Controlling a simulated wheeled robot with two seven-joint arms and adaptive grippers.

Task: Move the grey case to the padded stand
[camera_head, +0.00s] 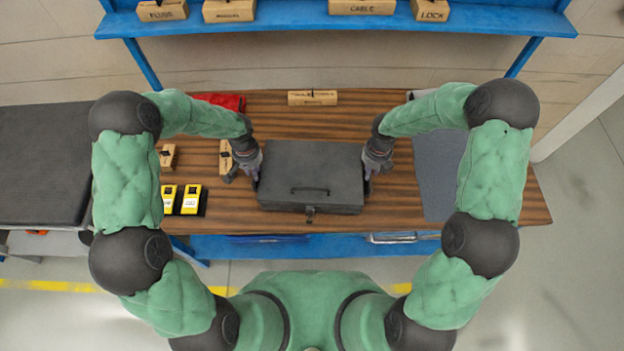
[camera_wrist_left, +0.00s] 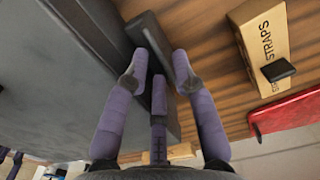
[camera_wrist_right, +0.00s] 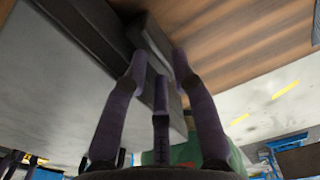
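The grey case (camera_head: 311,165) lies flat on the wooden table, its front handle and latch towards me. The padded stand, a dark padded top (camera_head: 42,160), is at the far left. My left gripper (camera_head: 253,177) is at the case's left side; in the left wrist view its fingers (camera_wrist_left: 158,75) are around a dark bar on that side. My right gripper (camera_head: 370,176) is at the right side; in the right wrist view its fingers (camera_wrist_right: 160,78) are around a similar bar. Whether the fingers are closed tight on the bars is not clear.
Two yellow devices (camera_head: 181,199) and small boxes are left of the case. A grey mat (camera_head: 440,172) is at right. A blue shelf (camera_head: 330,18) with boxes runs above.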

